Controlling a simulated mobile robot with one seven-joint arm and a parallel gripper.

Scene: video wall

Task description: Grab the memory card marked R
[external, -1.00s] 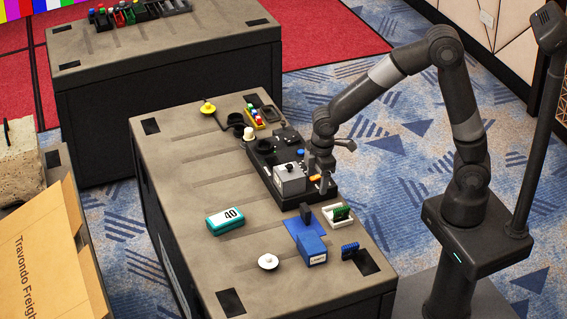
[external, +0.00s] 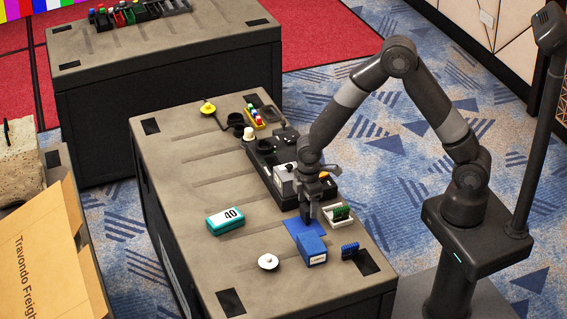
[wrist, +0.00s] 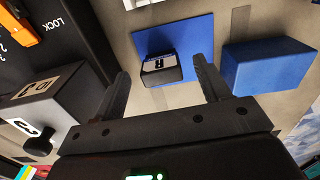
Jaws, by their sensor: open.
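The memory card marked R (wrist: 160,68) is a small dark block with a white label bearing an R. In the wrist view it stands on a flat blue mat (wrist: 200,36), between and ahead of the two fingertips. My gripper (wrist: 161,82) is open and empty, with a finger on either side of the card's line. In the external view my gripper (external: 310,218) is low over the blue mat (external: 292,226) and hides the card there. I cannot tell the exact gap between fingers and card.
A blue box (external: 312,249) stands at the mat's near side; it also shows at right in the wrist view (wrist: 268,66). A white tray with green pieces (external: 338,214) is close right of my gripper. The black panel (external: 262,160) lies behind.

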